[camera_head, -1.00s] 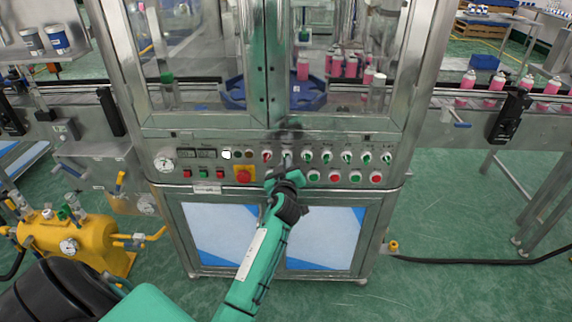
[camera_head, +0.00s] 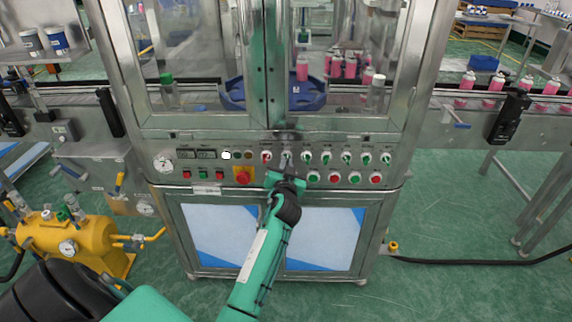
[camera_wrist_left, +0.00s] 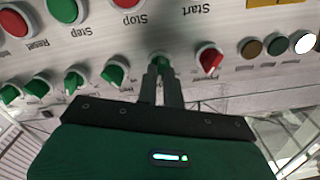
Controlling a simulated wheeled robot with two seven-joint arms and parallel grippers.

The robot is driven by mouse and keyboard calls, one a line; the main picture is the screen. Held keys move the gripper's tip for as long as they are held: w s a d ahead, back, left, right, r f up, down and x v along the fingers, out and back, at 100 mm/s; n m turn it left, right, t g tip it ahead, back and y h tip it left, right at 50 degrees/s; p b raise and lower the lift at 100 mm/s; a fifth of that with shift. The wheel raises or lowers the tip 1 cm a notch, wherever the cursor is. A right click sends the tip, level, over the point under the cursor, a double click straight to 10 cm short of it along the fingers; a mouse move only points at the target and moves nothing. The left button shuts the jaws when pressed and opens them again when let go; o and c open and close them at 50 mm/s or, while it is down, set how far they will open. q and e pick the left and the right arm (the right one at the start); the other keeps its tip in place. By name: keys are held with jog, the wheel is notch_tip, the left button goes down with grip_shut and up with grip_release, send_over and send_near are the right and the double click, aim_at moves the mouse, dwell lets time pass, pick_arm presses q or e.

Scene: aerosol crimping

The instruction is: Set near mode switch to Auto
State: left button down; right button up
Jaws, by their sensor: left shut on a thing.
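The machine's front control panel (camera_head: 225,172) carries a row of selector switches. My left gripper (camera_head: 287,161) is at that row, just right of a red selector knob (camera_head: 266,157). In the left wrist view its two fingers (camera_wrist_left: 161,72) are shut on a small green selector knob (camera_wrist_left: 160,58), which they partly cover. The red knob (camera_wrist_left: 210,57) shows beside it, clear of the fingers. The held knob's pointer direction and label are not readable. My right gripper is not in view.
More green selector knobs (camera_head: 326,158) continue to the right, with push buttons (camera_head: 334,177) below. A red emergency button on a yellow plate (camera_head: 244,175) sits left of my gripper. Glass doors stand above; a yellow tank (camera_head: 70,240) stands at left.

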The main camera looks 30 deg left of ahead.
pick_arm(q)
jog(key=shift+m, duration=1)
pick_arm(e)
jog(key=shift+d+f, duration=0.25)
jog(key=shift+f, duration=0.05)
pick_arm(q)
jog(key=c, duration=1.5)
grip_release()
jog(key=shift+c, duration=0.2)
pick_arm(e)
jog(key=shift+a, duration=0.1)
